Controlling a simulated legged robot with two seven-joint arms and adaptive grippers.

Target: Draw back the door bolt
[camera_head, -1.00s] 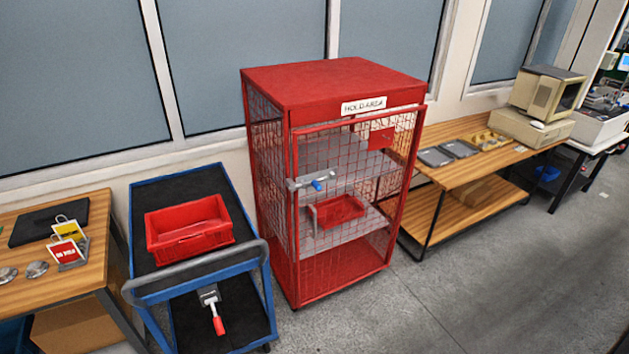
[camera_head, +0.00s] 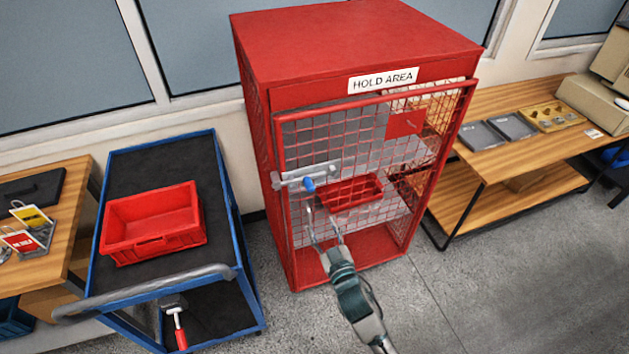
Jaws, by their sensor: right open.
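The door bolt (camera_head: 303,176) is a silver bar with a blue knob (camera_head: 309,185), mounted across the left edge of the mesh door (camera_head: 375,150) of the red cabinet (camera_head: 350,50). The door looks closed. My right gripper (camera_head: 322,226) reaches up from the bottom of the head view, its two fingers spread and empty. Its fingertips are just below the blue knob in the picture; whether they touch the mesh I cannot tell. My left gripper is not in view.
A red bin (camera_head: 345,193) sits inside the cabinet. A blue cart (camera_head: 150,160) with a red bin (camera_head: 150,222) stands on the left, its grey handle in front. A wooden bench (camera_head: 535,150) is on the right. The floor (camera_head: 500,270) in front at right is clear.

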